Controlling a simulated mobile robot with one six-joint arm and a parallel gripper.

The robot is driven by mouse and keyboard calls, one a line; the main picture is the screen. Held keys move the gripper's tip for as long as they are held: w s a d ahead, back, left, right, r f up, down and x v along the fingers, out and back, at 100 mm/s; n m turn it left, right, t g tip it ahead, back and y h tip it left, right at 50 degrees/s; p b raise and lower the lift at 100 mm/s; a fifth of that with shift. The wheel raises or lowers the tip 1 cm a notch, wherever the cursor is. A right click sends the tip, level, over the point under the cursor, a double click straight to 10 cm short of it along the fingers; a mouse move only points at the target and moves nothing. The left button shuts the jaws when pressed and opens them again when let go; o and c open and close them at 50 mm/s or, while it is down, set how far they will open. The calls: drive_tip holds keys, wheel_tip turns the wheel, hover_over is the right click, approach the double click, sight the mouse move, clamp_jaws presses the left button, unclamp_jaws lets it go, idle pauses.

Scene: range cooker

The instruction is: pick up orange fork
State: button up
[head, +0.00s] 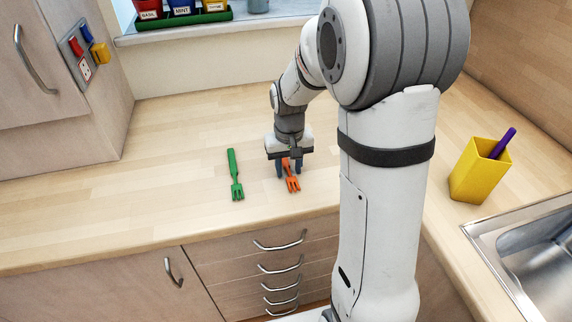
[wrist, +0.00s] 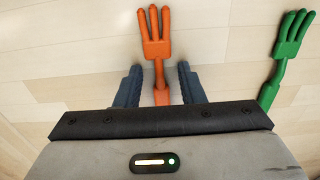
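The orange fork (head: 292,184) lies on the wooden worktop with its tines toward the front edge. It also shows in the wrist view (wrist: 154,35), where its handle runs back between my fingers. My gripper (head: 288,170) is over the fork's handle, pointing down. In the wrist view my gripper (wrist: 157,80) is open, with one blue finger on each side of the handle and a gap on both sides. The rear end of the handle is hidden under the gripper body.
A green fork (head: 235,175) lies apart to the left on the worktop (head: 130,200). A yellow cup (head: 474,172) with a purple handle (head: 503,143) stands at right near the sink (head: 535,255). Pots in a green tray (head: 185,20) stand on the sill. Worktop around the forks is clear.

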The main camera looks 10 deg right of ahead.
clamp_jaws()
drive_tip(key=shift+r, duration=0.1)
idle(0.4)
